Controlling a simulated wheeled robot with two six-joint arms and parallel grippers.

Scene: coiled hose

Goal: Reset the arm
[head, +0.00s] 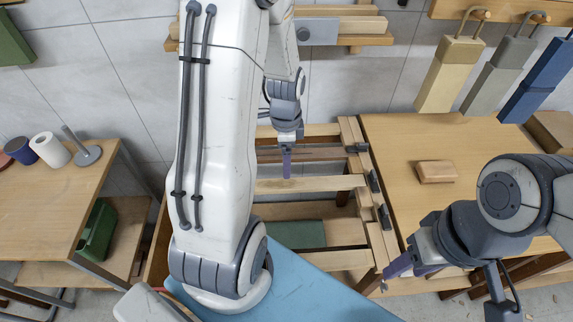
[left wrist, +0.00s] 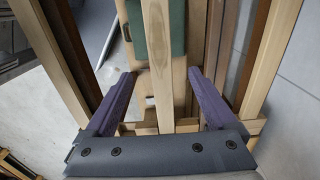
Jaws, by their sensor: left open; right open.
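My left arm (head: 222,130) reaches forward across the middle of the head view, hiding part of the wooden frame behind it. My left gripper (head: 287,165) points down over the slatted wooden frame (head: 310,184). In the left wrist view its two purple fingers (left wrist: 160,90) stand wide apart, with a wooden bar (left wrist: 157,60) seen between and beyond them. Nothing is held. My right gripper (head: 395,268) is at the lower right, by the front edge of the wooden table, pointing left with its purple fingers apart and empty. No coiled hose shows in either view.
A wooden table (head: 400,150) at right bears a small wooden block (head: 436,171). A side table (head: 40,187) at left bears a white roll (head: 52,149) and a blue cup (head: 20,150). Beige, grey and blue pieces hang on the back wall. A green bin (head: 98,232) sits on the lower shelf.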

